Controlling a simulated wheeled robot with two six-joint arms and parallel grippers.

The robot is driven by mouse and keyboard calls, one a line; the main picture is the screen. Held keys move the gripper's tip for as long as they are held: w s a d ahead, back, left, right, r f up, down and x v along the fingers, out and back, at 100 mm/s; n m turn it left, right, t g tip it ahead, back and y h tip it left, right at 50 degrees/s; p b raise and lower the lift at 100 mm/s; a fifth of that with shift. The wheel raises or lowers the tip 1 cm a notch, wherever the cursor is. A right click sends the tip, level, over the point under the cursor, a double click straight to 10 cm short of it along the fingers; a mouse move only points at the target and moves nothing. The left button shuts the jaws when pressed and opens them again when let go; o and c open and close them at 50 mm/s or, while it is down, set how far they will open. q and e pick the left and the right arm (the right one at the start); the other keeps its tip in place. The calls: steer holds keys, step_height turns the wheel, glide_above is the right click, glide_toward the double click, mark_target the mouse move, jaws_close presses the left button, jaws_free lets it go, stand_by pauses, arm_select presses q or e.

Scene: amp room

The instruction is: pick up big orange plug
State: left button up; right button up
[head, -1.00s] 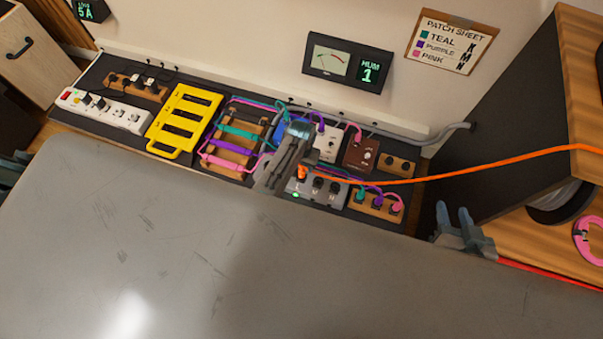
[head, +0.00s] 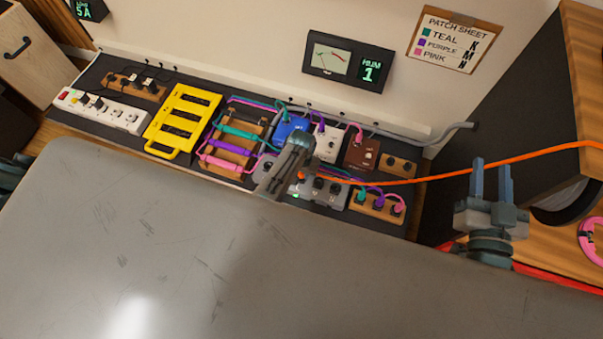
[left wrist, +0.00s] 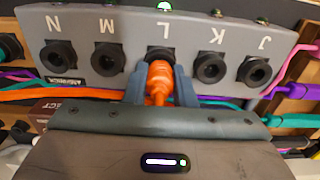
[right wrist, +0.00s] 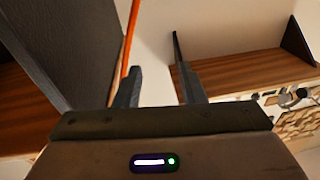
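The big orange plug (left wrist: 159,76) sits at socket L of the grey switch box (left wrist: 215,28), as the left wrist view shows. My left gripper (left wrist: 160,88) has one finger on each side of the plug, close against it, and looks shut on it. In the head view my left arm covers most of the plug, and the orange cable (head: 400,182) runs off to the right. My right gripper (head: 491,180) is open and empty at the right, with its fingers pointing up in the head view; its fingers also show in the right wrist view (right wrist: 157,82).
Other pedals, a blue one (head: 291,129), a white one (head: 328,146) and a brown one (head: 361,152), stand behind the box. Pink, purple and teal plugs fill a wooden strip (head: 365,206) beside it. A yellow rack (head: 182,118) stands left. A dark cabinet (head: 530,120) stands right.

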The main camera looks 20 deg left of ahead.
arm_select(q)
jaws_close()
